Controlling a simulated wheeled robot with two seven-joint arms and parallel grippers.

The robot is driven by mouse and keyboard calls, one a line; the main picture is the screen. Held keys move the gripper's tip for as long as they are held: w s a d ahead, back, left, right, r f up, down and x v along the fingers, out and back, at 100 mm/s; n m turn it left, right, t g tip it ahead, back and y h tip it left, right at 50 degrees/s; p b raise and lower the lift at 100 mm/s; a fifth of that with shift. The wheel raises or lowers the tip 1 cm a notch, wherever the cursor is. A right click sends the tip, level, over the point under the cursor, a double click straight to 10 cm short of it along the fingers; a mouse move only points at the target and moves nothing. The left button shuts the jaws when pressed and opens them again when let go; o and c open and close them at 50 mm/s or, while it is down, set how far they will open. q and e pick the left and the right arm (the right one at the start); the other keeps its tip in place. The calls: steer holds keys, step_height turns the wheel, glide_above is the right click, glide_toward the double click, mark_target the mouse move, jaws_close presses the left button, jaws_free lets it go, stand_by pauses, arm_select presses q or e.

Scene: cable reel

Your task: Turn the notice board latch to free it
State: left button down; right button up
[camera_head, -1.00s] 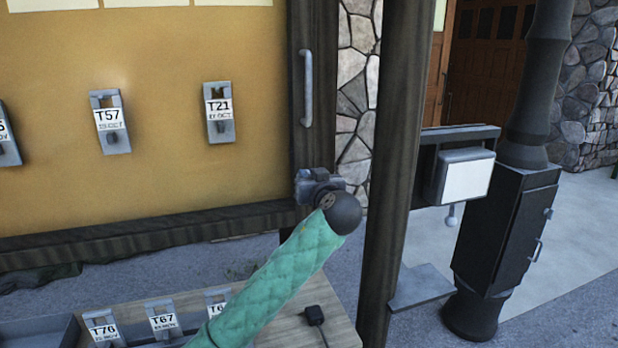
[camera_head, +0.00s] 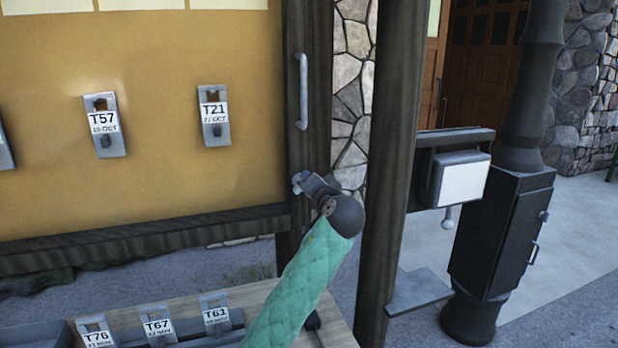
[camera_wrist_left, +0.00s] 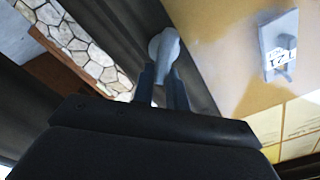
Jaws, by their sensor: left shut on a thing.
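The notice board (camera_head: 190,65) has a yellow-brown panel in a dark wooden frame, with a grey vertical handle (camera_head: 302,90) on its right post. My left gripper (camera_head: 302,184) is at that post, below the handle; my green-sleeved arm comes up from below. In the left wrist view its two fingers (camera_wrist_left: 162,85) are shut on a pale grey rounded piece, the latch (camera_wrist_left: 165,48). In the head view the gripper mostly hides the latch, so its exact angle is unclear. My right gripper is in neither view.
Tags T57 (camera_head: 104,124) and T21 (camera_head: 214,116) hang on the board. Below is a wooden table (camera_head: 262,291) with several more tags. A dark pole (camera_head: 394,150) stands close to the right of my arm, with a white-faced box (camera_head: 463,182) beyond it.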

arm_select(q)
steer(key=shift+d+f+m+p, duration=0.1)
steer(key=shift+f+m+p, duration=0.15)
steer(key=shift+m+p, duration=0.9)
steer(key=shift+d+f+m+p, duration=0.1)
steer(key=shift+f+m+p, duration=0.25)
steer(key=shift+m, duration=1.45)
steer(key=shift+d+f+m+p, duration=0.15)
steer(key=shift+m+p, duration=0.7)
steer(key=shift+m, duration=0.6)
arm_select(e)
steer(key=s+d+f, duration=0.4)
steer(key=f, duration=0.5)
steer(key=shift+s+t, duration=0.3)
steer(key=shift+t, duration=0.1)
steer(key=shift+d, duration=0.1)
arm_select(q)
steer(key=c, duration=1.4)
jaws_free()
steer(key=shift+w, duration=0.1)
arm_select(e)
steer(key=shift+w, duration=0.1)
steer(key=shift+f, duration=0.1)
